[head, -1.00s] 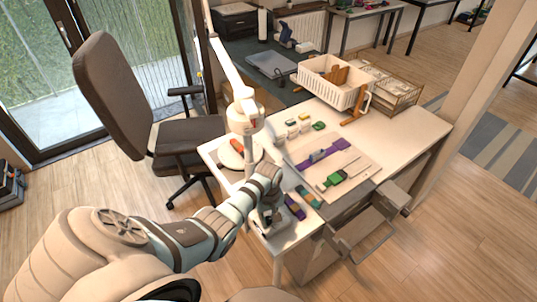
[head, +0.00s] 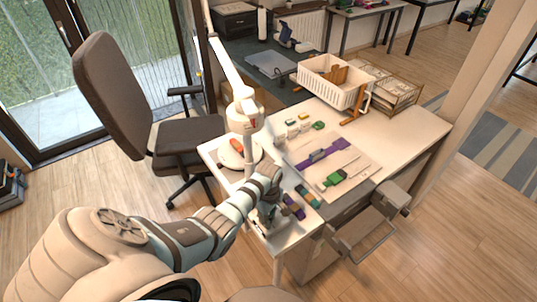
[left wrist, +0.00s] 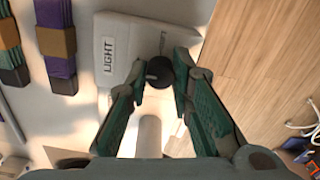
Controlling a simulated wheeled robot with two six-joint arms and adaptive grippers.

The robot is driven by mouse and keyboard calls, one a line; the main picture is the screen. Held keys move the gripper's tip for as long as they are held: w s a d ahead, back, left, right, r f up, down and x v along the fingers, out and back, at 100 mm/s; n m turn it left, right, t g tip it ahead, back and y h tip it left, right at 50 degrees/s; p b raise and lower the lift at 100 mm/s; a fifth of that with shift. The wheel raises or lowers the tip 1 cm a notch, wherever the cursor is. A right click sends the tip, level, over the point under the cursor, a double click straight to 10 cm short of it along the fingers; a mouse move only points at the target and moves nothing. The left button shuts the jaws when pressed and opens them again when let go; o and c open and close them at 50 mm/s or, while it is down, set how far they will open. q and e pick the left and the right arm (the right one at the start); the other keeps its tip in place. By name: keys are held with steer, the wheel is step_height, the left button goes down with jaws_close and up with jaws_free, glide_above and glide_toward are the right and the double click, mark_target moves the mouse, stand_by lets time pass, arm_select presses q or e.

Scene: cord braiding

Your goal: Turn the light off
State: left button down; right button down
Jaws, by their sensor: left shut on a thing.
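The light switch (left wrist: 112,55) is a pale box labelled LIGHT, lying on the desk in the left wrist view. Its lever ends in a round black knob (left wrist: 159,72). My left gripper (left wrist: 161,68) is shut on this knob, with a green-padded finger on each side of it. In the head view my left gripper (head: 268,214) points down at the desk's near left corner and largely hides the switch. The white desk lamp (head: 244,116) stands behind it on a round base. My right gripper is not in view.
The white desk (head: 415,138) holds a purple strap (head: 325,152), a green tool (head: 333,180) and a white basket (head: 335,80). Wrapped cord bundles (left wrist: 58,45) lie beside the switch. An office chair (head: 115,90) stands at the left.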

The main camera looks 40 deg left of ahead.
arm_select(q)
steer(key=c, duration=1.4)
jaws_free()
step_height(320, 180, up, 12)
steer(key=shift+r, duration=0.1)
